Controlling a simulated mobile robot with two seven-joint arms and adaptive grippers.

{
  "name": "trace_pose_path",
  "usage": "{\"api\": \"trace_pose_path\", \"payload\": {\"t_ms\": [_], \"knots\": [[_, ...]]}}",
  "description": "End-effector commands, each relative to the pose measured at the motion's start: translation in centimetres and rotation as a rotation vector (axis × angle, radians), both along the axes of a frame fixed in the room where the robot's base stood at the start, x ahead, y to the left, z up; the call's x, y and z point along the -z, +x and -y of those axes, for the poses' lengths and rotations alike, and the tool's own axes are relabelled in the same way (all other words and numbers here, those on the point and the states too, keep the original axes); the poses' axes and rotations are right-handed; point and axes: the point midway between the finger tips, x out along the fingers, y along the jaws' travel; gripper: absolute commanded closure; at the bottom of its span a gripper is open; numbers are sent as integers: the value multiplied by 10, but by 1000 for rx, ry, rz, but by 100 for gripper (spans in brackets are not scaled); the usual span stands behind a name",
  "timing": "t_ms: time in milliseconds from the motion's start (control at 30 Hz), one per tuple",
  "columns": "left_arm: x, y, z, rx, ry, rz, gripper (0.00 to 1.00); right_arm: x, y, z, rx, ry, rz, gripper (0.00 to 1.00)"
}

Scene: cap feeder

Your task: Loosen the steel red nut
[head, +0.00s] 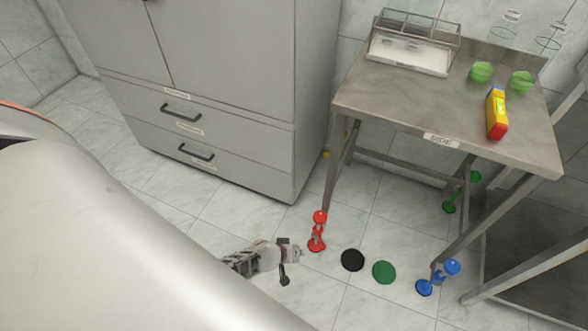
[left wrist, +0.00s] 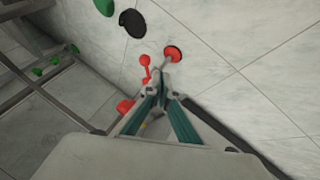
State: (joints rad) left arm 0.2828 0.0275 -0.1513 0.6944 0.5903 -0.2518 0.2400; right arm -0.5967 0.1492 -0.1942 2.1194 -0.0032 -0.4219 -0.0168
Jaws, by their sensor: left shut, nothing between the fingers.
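The red leveling foot assembly is at the bottom of the table's front-left leg. In the head view it shows a red knob (head: 320,216), a red middle part (head: 317,232) and a red base (head: 317,246) on the floor. The left wrist view shows the red base disc (left wrist: 173,53), a small red handle-like part (left wrist: 146,66) and a red knob (left wrist: 125,106). Which part is the nut is hard to tell. My left gripper (head: 297,252) is low, just left of the red foot. In the wrist view its fingertips (left wrist: 160,82) are together and empty, close to the red parts; contact is unclear.
A black disc (head: 352,260) and a green disc (head: 384,272) lie on the floor to the right. A blue foot (head: 438,277) and a green foot (head: 461,192) are under other legs. The metal table (head: 420,110) stands above; a grey cabinet (head: 230,90) stands left.

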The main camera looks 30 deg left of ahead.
Motion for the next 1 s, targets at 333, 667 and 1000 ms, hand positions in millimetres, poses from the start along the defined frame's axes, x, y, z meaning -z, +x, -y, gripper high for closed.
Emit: {"api": "trace_pose_path", "payload": {"t_ms": [333,667,1000], "knots": [[-13,-2,2,1,-1,-2,100,1,-4,3,8,-5,-12,60],[-13,-3,2,0,0,-2,100,2,-5,3,8,-5,-14,60],[-13,-2,1,0,0,-2,100,1,-5,3,8,-5,-13,60]]}}
